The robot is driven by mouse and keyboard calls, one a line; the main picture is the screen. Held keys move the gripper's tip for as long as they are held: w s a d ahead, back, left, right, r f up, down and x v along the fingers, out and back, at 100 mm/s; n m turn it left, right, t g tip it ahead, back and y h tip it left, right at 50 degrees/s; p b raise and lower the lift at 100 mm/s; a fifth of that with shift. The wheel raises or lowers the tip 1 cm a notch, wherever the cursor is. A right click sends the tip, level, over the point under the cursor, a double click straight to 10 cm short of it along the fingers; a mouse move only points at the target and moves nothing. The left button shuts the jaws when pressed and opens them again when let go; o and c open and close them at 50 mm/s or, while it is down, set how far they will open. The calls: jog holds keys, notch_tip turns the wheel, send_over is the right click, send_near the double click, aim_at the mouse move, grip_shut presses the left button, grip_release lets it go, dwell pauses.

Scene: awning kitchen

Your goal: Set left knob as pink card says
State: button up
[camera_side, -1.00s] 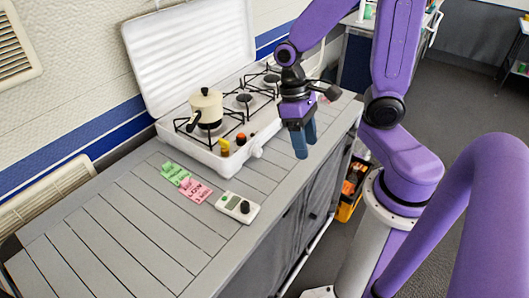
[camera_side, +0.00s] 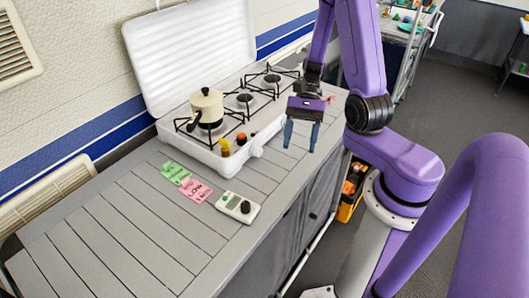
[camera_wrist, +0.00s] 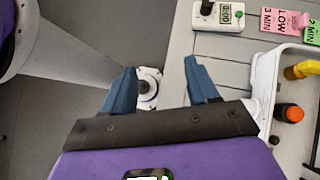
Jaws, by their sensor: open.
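The pink card (camera_side: 196,191) lies on the slatted counter in front of the stove. In the wrist view the pink card (camera_wrist: 284,20) reads LOW and 3 MIN. The white stove (camera_side: 205,155) has a yellow knob (camera_side: 225,147) at the left of its front and an orange knob (camera_side: 241,139) to its right. The wrist view shows the yellow knob (camera_wrist: 302,69) and the orange knob (camera_wrist: 291,112) at its right edge. My gripper (camera_side: 300,137) is open and empty, to the right of the knobs and apart from them. Its fingers (camera_wrist: 161,72) point down.
A green card (camera_side: 175,173) marked 2 MIN lies beside the pink one. A white timer (camera_side: 238,207) with a black knob reads 0:00 in the wrist view (camera_wrist: 229,17). A cream pot (camera_side: 207,106) stands on the left burner. The counter's left part is clear.

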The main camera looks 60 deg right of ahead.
jog(key=d+f+m+t+y, duration=0.1)
jog(key=m+t+y, duration=0.15)
jog(key=m, duration=0.25)
jog(key=m+t+h, duration=0.7)
jog(key=m+t, duration=0.7)
jog(key=m, duration=0.7)
send_near(261, 152)
jog(key=x, duration=0.9)
jog(key=shift+f, duration=0.1)
jog(key=c, duration=1)
